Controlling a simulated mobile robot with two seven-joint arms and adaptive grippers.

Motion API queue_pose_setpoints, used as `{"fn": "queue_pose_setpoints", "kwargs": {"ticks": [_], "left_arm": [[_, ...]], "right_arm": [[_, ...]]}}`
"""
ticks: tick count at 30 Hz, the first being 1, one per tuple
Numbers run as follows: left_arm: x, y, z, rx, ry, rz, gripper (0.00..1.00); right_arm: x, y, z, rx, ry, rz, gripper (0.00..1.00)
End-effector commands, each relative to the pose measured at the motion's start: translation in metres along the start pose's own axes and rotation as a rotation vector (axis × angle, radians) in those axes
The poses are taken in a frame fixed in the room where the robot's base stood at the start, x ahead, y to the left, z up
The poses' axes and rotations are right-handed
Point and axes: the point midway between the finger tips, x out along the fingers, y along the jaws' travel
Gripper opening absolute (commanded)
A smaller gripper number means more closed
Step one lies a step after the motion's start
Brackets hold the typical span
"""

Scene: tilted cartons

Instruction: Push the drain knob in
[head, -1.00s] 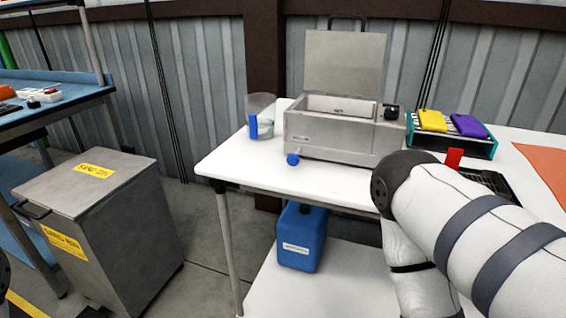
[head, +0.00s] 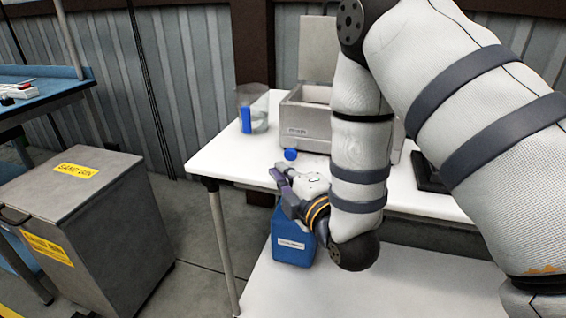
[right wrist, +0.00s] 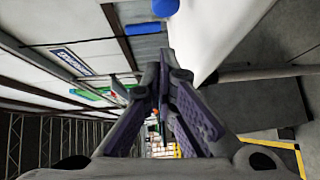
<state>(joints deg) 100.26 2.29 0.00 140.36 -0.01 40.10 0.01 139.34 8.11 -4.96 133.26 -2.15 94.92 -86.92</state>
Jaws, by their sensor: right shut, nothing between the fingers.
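The drain knob (head: 290,154) is a small blue round knob low on the front of the grey metal bath (head: 310,125), by its left corner. My right gripper (head: 279,177) is shut and empty, just below and in front of the knob at the table's front edge. A gap shows between them. In the right wrist view, the shut fingers (right wrist: 163,66) point past the table edge, and a blue round thing, likely the knob (right wrist: 165,6), shows at the top. My right arm hides the right part of the bath. My left gripper is not in view.
A clear beaker with a blue handle (head: 246,120) stands left of the bath on the white table (head: 225,160). A blue jug (head: 290,246) stands on the lower shelf below my gripper. A grey bin (head: 90,215) stands left. Floor between bin and table is clear.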

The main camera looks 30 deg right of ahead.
Motion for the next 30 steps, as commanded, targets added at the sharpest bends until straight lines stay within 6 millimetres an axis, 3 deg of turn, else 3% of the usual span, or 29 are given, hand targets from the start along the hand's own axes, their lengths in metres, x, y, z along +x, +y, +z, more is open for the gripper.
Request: {"fn": "queue_pose_setpoints", "kwargs": {"ticks": [2,7,22,30], "left_arm": [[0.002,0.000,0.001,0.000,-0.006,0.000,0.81],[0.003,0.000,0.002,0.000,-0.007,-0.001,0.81],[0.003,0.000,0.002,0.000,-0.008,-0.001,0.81],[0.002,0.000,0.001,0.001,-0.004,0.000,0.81]], "right_arm": [[0.016,0.000,0.001,0.002,-0.001,0.002,0.00],[0.033,0.001,0.021,0.003,-0.003,0.001,0.00],[0.042,0.001,0.029,0.002,0.000,0.000,0.00],[0.067,0.005,0.051,0.001,0.001,0.001,0.00]]}}
